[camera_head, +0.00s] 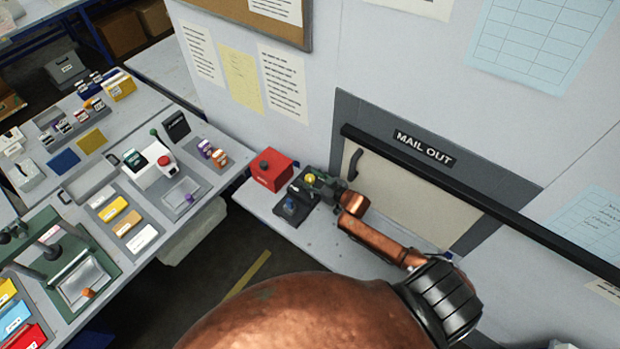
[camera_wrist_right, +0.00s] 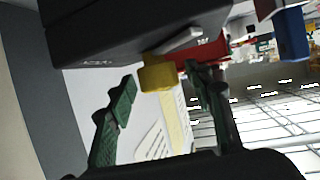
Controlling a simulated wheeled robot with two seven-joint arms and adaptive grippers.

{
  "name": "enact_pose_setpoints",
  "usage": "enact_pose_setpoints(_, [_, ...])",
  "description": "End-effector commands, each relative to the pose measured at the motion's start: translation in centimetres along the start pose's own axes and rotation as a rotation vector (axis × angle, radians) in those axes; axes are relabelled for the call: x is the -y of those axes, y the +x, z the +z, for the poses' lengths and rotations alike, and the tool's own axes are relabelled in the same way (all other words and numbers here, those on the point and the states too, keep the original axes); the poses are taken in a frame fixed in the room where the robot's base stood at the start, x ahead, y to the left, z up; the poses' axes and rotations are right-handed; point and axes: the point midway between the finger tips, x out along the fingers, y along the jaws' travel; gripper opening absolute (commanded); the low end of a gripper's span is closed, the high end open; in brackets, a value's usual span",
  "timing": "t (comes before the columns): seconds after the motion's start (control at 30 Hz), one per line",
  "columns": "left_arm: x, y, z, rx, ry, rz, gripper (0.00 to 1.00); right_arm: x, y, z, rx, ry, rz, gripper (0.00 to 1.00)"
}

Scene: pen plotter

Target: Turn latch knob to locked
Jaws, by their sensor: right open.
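A yellow knob (camera_head: 310,178) sits on a dark device (camera_head: 296,197) on the grey bench below the mail slot. In the right wrist view the yellow knob (camera_wrist_right: 157,76) sticks out from a black housing (camera_wrist_right: 130,35). My right gripper (camera_head: 319,184) is beside the knob in the head view. Its green fingers (camera_wrist_right: 163,88) are open in the wrist view, one on each side of the knob in the picture. I cannot tell whether they touch it. The locked mark cannot be made out. My left gripper is not in view.
A red box (camera_head: 271,171) stands close to the left of the device. The wall with the mail-out door (camera_head: 400,190) is just behind my right arm. A long worktable (camera_head: 205,190) with trays and cards is at left. Dark floor lies between table and bench.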

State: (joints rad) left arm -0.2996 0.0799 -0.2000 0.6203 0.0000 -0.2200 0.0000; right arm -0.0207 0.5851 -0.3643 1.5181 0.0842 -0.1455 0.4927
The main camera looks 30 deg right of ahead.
Motion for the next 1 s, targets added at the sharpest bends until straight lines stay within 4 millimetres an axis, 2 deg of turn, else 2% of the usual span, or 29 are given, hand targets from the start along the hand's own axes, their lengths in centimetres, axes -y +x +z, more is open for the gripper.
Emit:
enact_pose_setpoints(0.13, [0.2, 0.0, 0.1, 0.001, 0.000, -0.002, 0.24, 0.0, -0.5, 0.1, 0.000, 0.000, 0.000, 0.47])
enact_pose_setpoints(0.23, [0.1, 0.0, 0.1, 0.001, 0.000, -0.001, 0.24, -0.1, -1.7, 0.1, 0.002, 0.000, 0.001, 0.47])
enact_pose_setpoints(0.5, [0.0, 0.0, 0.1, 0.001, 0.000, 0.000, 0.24, 0.0, -7.3, 0.1, 0.002, 0.001, 0.000, 0.47])
enact_pose_setpoints(0.7, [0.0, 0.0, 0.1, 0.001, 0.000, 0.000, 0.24, 0.0, -10.6, 0.1, 0.001, 0.000, 0.000, 0.47])
enact_pose_setpoints(0.83, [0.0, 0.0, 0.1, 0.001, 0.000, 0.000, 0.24, 0.0, -11.7, 0.0, 0.000, 0.000, 0.000, 0.47])
enact_pose_setpoints(1.0, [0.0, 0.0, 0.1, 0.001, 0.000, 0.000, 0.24, -0.1, -12.1, 0.0, 0.000, 0.000, 0.001, 0.47])
